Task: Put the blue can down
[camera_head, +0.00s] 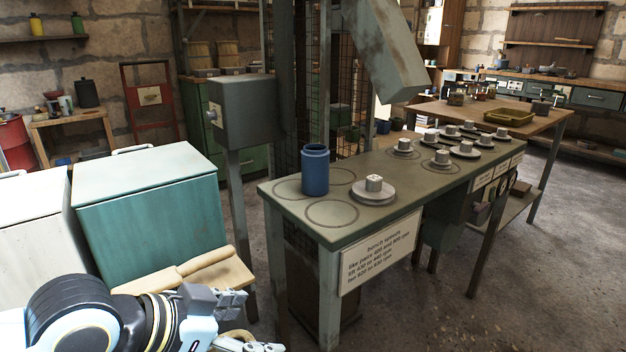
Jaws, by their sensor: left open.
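The blue can (315,172) stands upright on the near left end of the green-grey bench (385,212), among several drawn circles. Whether it sits inside one circle or between them I cannot tell. My left gripper (252,323) is at the bottom of the view, left of and below the bench end. It is open and empty, clear of the can. My right gripper is not in view.
A grey stepped pulley (374,188) sits just right of the can. Several more pulleys stand along the bench's far part. A teal chest (150,218) and a wooden rolling pin-like piece (205,262) are near my left arm. An empty drawn circle (332,214) lies at the bench front.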

